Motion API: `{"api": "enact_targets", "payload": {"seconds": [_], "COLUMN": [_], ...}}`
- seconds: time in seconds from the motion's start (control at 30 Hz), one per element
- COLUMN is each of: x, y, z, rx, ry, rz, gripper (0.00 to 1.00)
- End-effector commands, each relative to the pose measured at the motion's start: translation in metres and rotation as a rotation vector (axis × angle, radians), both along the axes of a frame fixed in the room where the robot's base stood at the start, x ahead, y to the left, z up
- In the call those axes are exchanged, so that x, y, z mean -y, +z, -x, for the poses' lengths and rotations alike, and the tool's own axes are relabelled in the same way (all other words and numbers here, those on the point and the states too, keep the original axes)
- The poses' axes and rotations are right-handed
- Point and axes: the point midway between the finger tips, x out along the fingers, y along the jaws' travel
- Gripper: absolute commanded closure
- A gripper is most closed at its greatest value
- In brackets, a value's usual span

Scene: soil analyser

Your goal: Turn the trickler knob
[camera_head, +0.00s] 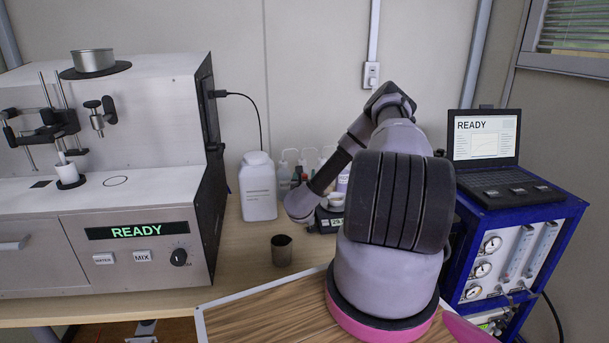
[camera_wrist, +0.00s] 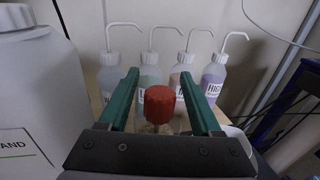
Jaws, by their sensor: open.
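The trickler knob is most likely the red ribbed knob (camera_wrist: 159,103) in the wrist view, on a pale body mostly hidden below it. My gripper (camera_wrist: 160,75) is open, its two green fingers pointing forward on the left and right of the knob. There is a visible gap on each side, and the knob is not gripped. I cannot tell exactly how far along the fingers the knob sits. In the head view my arm reaches down to the back of the bench, beside a small balance (camera_head: 328,222), and the gripper's fingers cannot be made out there.
Several wash bottles (camera_wrist: 215,75) stand behind the knob. A large white jug (camera_head: 258,187) is close on the left. A dark metal cup (camera_head: 282,250) stands on the bench in front. The analyser (camera_head: 105,180) is at left, and a blue rack (camera_head: 520,250) with a laptop at right.

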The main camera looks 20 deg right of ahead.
Motion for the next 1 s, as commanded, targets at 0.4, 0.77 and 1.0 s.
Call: {"api": "enact_targets", "payload": {"seconds": [0.4,0.77,1.0], "x": [0.0019,0.002,0.0007], "y": [0.0001,0.0002,0.0004], "z": [-0.0041,-0.0039,-0.0049], "rx": [0.0,0.0,-0.001], "ry": [0.001,0.01,0.095], "rz": [-0.001,-0.001,0.002], "gripper": [0.58,1.0,1.0]}}
